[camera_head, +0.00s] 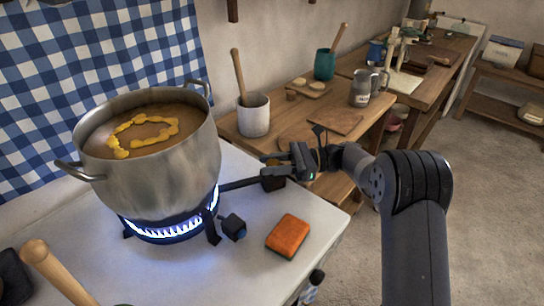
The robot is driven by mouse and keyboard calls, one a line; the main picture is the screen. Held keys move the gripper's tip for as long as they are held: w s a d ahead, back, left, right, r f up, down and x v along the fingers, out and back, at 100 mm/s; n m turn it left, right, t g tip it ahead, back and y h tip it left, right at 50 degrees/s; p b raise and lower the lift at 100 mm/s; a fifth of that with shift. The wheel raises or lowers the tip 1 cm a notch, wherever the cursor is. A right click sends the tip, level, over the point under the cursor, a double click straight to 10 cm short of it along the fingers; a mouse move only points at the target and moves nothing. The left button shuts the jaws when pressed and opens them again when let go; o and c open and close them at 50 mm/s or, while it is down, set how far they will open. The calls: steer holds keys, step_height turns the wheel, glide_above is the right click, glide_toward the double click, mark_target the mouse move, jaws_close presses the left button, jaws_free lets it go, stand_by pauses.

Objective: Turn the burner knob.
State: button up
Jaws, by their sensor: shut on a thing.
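A large steel pot (155,165) of brown soup with a yellow ring on top stands on a lit burner (170,232) with a blue-white flame.
A wooden handle (58,272) is at front left. Behind, a wooden table (375,125) holds a crock (253,115), a teal cup (325,65) and a jug (362,88).

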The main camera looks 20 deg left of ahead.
mark_target(279, 162)
steer(key=shift+n+g+h+p, duration=0.7)
steer(key=shift+n+g+h, duration=0.25)
steer(key=shift+g, duration=0.25)
steer(key=o, duration=1)
steer(key=shift+c, duration=0.2)
steer(key=v, duration=0.7)
steer(key=shift+w+b, duration=0.2)
steer(key=shift+b, duration=0.1)
